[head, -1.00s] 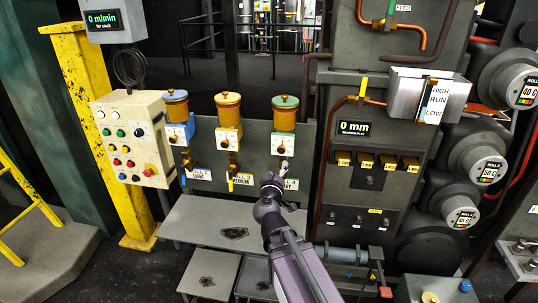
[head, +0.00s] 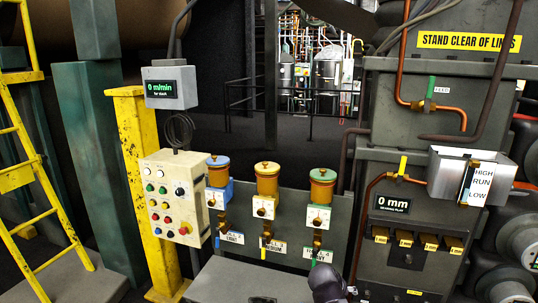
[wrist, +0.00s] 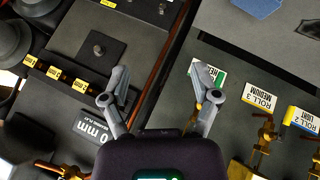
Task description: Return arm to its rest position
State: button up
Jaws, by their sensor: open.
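My gripper (wrist: 158,75) shows in the wrist view with its two grey fingers spread apart and nothing between them. In the head view only a dark part of my arm (head: 328,284) shows at the bottom edge, in front of the panel below the right-hand orange pot. In the wrist view, which is upside down, the fingers hang over the gap between the dark valve plate (wrist: 60,120) and the panel with the roll labels. A green-edged label (wrist: 207,72) lies just beyond the right finger.
Three orange pots with taps (head: 267,178) stand in a row. Left of them is a cream button box (head: 172,198) on a yellow post (head: 150,250). A metal tray box (head: 455,165) juts out at right. A yellow ladder (head: 22,175) stands at far left.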

jog(key=s+a+f+n+g+y+p, duration=0.1)
jog(key=s+a+f+g+y, duration=0.1)
jog(key=s+a+g+y, duration=0.3)
jog(key=shift+s+a+y+p, duration=0.2)
jog(key=shift+s+y+p, duration=0.25)
jog(key=shift+s, duration=1.1)
dwell(0.8)
